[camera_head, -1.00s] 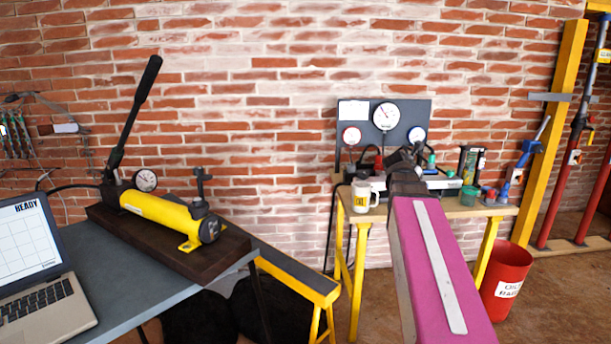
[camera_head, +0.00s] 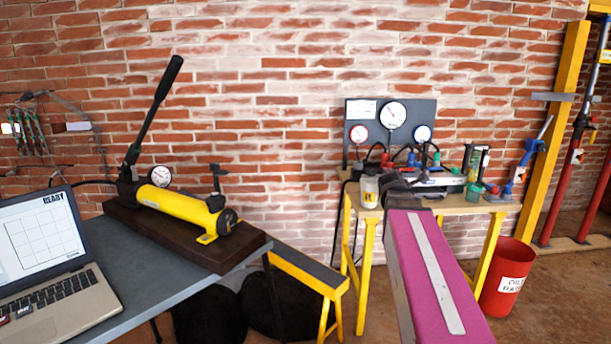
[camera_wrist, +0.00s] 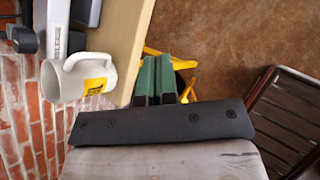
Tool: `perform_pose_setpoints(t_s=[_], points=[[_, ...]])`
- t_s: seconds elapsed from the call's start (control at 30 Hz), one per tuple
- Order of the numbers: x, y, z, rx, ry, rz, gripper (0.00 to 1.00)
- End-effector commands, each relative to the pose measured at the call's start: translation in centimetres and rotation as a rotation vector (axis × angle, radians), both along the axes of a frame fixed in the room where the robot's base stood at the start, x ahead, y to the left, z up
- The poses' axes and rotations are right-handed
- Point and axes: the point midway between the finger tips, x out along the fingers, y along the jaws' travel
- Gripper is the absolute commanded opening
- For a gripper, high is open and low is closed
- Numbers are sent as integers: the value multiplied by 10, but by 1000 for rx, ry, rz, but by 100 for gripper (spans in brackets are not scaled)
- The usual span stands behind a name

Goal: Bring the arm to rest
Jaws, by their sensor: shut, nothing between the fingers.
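My arm, magenta with a pale strip, reaches forward from the bottom right of the head view toward the small wooden-topped bench (camera_head: 455,207). Its dark end overlaps the bench front, and the fingers cannot be made out there. In the wrist view my gripper (camera_wrist: 156,80) shows two green fingers side by side, shut and empty. They are beside the bench top's edge (camera_wrist: 122,45), over the floor. A white mug (camera_wrist: 92,80) with a yellow label is left of the fingers, apart from them. The mug (camera_head: 369,192) also stands at the bench's left end in the head view.
A gauge panel (camera_head: 375,115) stands behind the bench. A yellow hand pump (camera_head: 180,208) on a dark board and a laptop (camera_head: 45,245) occupy the left table. A red bin (camera_head: 507,278) stands at right. A dark slatted object (camera_wrist: 290,120) is right in the wrist view.

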Motion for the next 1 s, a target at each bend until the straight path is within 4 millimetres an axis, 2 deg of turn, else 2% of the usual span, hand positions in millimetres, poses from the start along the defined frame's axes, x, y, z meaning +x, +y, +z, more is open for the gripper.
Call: perform_pose_setpoints(t_s=[0.27, 0.4, 0.6, 0.8, 1.0], points=[[-33, 42, -92, 414, -48, -371, 0], [-57, 66, -139, 617, -59, -629, 0], [-97, 101, -199, 840, -65, -1042, 0], [-140, 133, -248, 963, -69, -1469, 0], [-168, 151, -274, 990, -83, -1752, 0]])
